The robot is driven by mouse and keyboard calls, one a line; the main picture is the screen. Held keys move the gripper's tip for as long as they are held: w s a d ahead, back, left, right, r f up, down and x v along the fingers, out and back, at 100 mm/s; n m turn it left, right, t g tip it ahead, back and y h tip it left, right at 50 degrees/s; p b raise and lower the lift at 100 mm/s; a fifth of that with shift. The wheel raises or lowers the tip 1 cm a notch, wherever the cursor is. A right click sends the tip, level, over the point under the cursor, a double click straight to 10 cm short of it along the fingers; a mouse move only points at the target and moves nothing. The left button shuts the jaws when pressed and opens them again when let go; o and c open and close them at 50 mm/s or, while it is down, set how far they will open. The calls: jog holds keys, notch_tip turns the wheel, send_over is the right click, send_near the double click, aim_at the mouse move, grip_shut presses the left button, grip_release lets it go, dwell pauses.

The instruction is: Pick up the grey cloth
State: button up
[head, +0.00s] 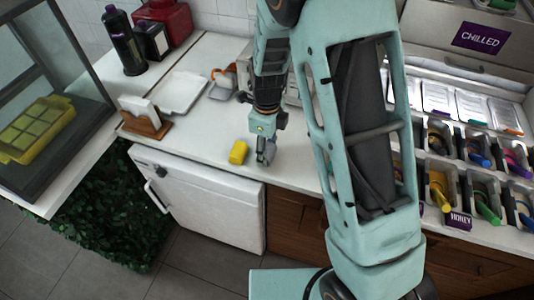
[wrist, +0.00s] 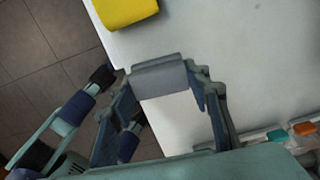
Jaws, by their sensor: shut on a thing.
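The grey cloth (wrist: 160,79) shows in the wrist view as a small folded grey piece between the two fingertips. My gripper (wrist: 160,72) is shut on it, with one finger at each end of the piece. In the head view my gripper (head: 266,152) hangs over the front part of the white counter, just right of a yellow block. Whether the cloth touches the counter is hard to tell.
The yellow block (head: 239,152) lies close by on the white counter (head: 200,135); it also shows in the wrist view (wrist: 122,10). A white tray (head: 181,92), a napkin holder (head: 145,122) and bottles stand to the left. Topping bins (head: 478,190) are at the right.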

jog(key=s+d+r, duration=0.2)
jog(key=s+r, duration=0.8)
jog(key=s, duration=0.3)
jog(key=shift+s+d+r, duration=0.25)
jog(key=shift+s+r, duration=0.1)
jog(key=shift+s, duration=0.05)
jog(key=o, duration=0.4)
jog(key=shift+c, duration=1.6)
jog(key=shift+w, duration=0.1)
